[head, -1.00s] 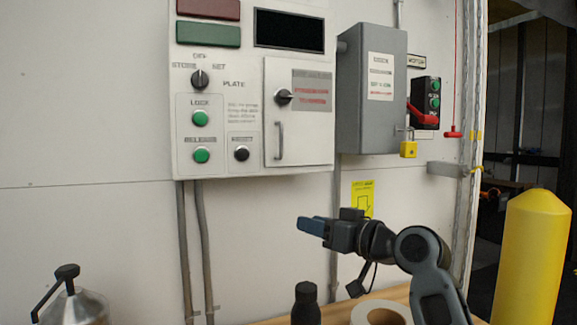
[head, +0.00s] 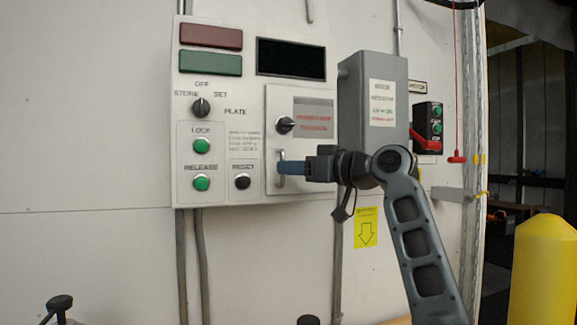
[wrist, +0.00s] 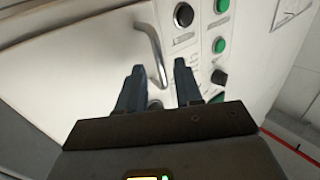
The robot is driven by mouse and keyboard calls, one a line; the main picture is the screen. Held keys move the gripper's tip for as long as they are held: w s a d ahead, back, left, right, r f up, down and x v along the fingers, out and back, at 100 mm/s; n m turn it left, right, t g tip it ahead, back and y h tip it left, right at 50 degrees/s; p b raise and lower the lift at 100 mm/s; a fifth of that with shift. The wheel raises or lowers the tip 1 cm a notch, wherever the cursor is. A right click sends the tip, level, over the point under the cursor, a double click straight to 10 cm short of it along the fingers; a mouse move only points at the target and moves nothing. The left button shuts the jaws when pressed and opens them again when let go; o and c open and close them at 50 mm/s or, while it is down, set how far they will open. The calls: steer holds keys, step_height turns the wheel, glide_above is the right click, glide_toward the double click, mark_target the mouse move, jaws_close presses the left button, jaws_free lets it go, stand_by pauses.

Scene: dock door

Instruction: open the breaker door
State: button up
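The breaker door (head: 278,103) is a small white door at the lower right of the wall panel. It looks shut flush. It has a black rotary knob (head: 285,125) and a metal bar handle (head: 281,180) below it. My gripper (head: 283,167) is at the handle and partly covers it and the door's lower part. In the wrist view, my gripper (wrist: 159,66) is open, with its two dark blue fingers apart. The handle (wrist: 153,45) runs into the space between the fingers, with a gap showing on its right. Contact with the left finger is unclear.
A grey box (head: 368,100) projects from the wall right of the door. Green LOCK (head: 201,146) and RELEASE (head: 201,183) buttons and a black RESET button (head: 242,181) sit to the left. A yellow bollard (head: 545,270) stands at the right.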

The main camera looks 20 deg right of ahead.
steer(key=shift+x, duration=0.95)
steer(key=shift+c, duration=0.2)
jaws_close()
stand_by(0.6)
